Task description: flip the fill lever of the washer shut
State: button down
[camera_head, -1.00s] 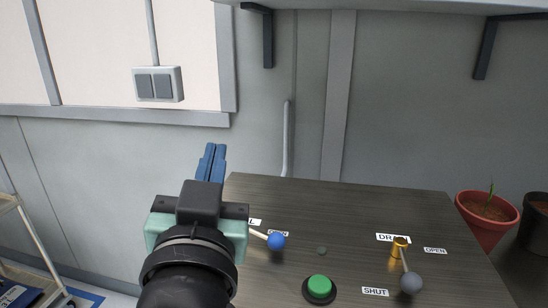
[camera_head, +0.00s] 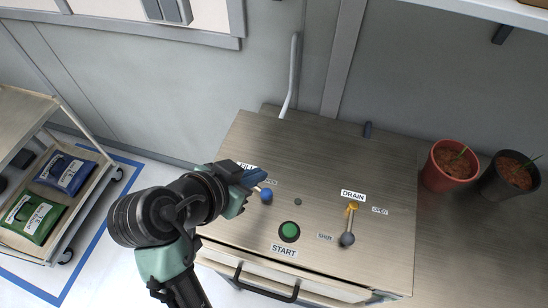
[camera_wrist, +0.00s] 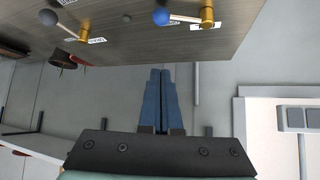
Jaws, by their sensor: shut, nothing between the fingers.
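The washer's fill lever has a blue ball knob (camera_head: 266,196), which sits just right of my gripper, near a small OPEN label (camera_head: 270,182). In the wrist view its blue knob (camera_wrist: 161,17) and brass pivot (camera_wrist: 207,15) show at the top edge, the knob left of the pivot. My gripper hides the pivot in the head view. My gripper (camera_head: 260,177) is shut and empty, its blue fingers beside the FILL label (camera_head: 247,167). In the wrist view the fingers (camera_wrist: 160,75) show a gap to the lever.
The drain lever (camera_head: 347,239) points toward the front, near the SHUT label. A green START button (camera_head: 289,232) stands between the levers. Two pots (camera_head: 451,162) are at the right, and a cart with bags (camera_head: 62,172) is at the left. A pipe (camera_head: 290,75) runs down the wall.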

aim_at(269, 190)
jog(key=shift+s, duration=0.2)
jog(key=p+x, duration=0.1)
jog(key=x, duration=0.8)
jog(key=shift+w+d+f, duration=0.1)
jog(key=shift+d+f, duration=0.1)
jog(key=shift+d, duration=0.15)
jog(key=shift+s+a+f+p, duration=0.3)
jog(key=shift+s+a+p, duration=0.1)
jog(key=shift+s+a, duration=0.1)
jog(key=shift+s+a+f+p, duration=0.35)
jog(key=shift+s+a, duration=0.05)
jog(key=shift+s, duration=0.1)
jog(key=shift+s+a+f, duration=0.25)
jog(key=shift+s, duration=0.1)
jog(key=shift+s, duration=0.1)
